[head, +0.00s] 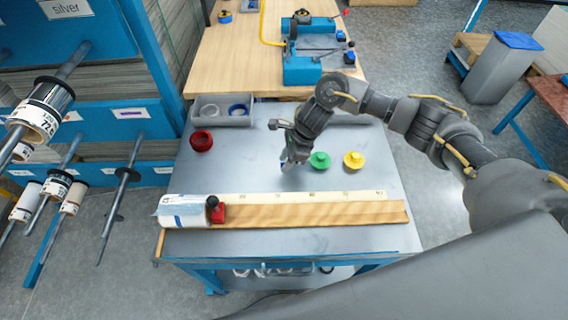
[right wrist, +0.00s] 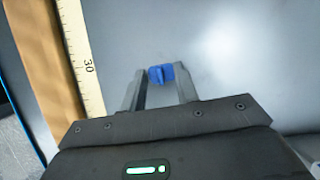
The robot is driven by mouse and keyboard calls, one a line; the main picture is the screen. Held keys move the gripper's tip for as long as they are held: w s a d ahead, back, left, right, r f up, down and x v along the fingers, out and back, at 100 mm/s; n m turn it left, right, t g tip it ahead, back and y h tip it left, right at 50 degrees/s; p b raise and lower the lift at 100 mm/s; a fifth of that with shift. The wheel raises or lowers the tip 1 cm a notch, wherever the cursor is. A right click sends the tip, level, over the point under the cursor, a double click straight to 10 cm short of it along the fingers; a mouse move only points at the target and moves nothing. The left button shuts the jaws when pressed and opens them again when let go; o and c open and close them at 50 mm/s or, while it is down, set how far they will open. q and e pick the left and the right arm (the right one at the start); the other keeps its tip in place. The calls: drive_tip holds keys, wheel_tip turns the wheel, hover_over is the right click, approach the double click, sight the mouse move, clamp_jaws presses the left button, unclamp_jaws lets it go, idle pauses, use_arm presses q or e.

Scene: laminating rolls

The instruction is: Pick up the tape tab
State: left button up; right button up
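The blue tape tab (right wrist: 161,74), a small piece with a raised fin in its middle, shows in the right wrist view on the grey tabletop. My right gripper (right wrist: 160,80) points down at it, with one finger on each side of the tab. The fingers are apart, with the fin between them and not visibly pinched. In the head view the right gripper (head: 286,165) is low over the middle of the table, left of the green disc, and the tab is mostly hidden by it. My left gripper is out of view.
A ruler and wooden strip (head: 310,212) lie along the table's front, with a white roll (head: 183,211) and red piece (head: 217,212) at the left end. A green disc (head: 319,160), yellow disc (head: 354,160), red ring (head: 201,141) and grey tray (head: 222,121) stand around.

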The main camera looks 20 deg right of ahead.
clamp_jaws()
drive_tip(key=shift+r, duration=0.1)
